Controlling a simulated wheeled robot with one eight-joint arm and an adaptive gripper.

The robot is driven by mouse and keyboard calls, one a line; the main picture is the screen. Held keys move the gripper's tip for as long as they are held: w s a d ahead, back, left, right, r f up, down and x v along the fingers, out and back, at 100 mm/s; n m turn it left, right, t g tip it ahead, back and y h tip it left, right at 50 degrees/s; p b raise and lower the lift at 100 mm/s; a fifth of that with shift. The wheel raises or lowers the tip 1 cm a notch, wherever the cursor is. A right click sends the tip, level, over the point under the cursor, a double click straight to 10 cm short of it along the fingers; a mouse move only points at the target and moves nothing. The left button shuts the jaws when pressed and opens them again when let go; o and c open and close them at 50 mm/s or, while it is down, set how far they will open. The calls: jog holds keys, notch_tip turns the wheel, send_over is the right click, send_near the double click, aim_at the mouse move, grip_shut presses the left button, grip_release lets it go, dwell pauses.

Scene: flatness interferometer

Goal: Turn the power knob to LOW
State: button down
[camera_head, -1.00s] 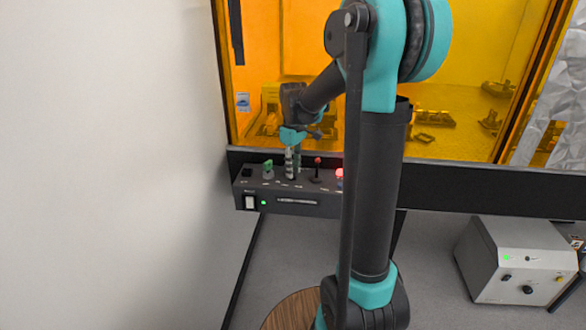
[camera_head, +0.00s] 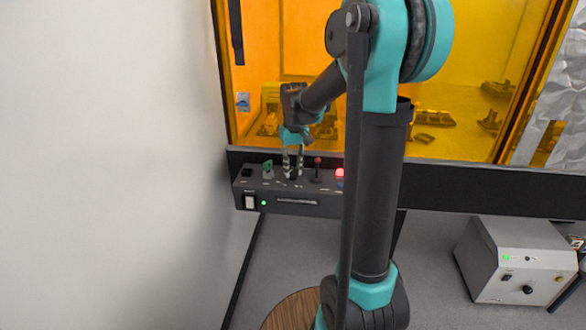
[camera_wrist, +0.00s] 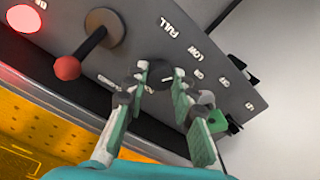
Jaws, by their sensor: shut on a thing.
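The power knob (camera_wrist: 160,73) is small, dark and round, on the dark grey control box (camera_head: 318,209). In the wrist view the labels FULL (camera_wrist: 178,28) and LOW (camera_wrist: 203,52) are printed beside it. A short pale mark shows on the knob, but I cannot tell surely which label it points to. My gripper (camera_wrist: 159,84) has its two fingers on either side of the knob and is shut on it. In the head view my gripper (camera_head: 293,172) reaches down onto the box top, and its fingers partly hide the knob.
A red-tipped lever (camera_wrist: 67,68) and a lit red button (camera_wrist: 22,18) stand on one side of the knob. A green knob (camera_head: 267,168) stands close on the other side. An orange-windowed enclosure (camera_head: 280,60) rises behind the box. A grey unit (camera_head: 520,262) sits at right.

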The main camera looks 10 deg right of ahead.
aim_at(294, 169)
dwell(0.4)
jog(key=c, duration=1.3)
grip_release()
jog(key=shift+o, duration=0.2)
notch_tip(294, 169, up, 12)
jog(key=shift+d, duration=0.15)
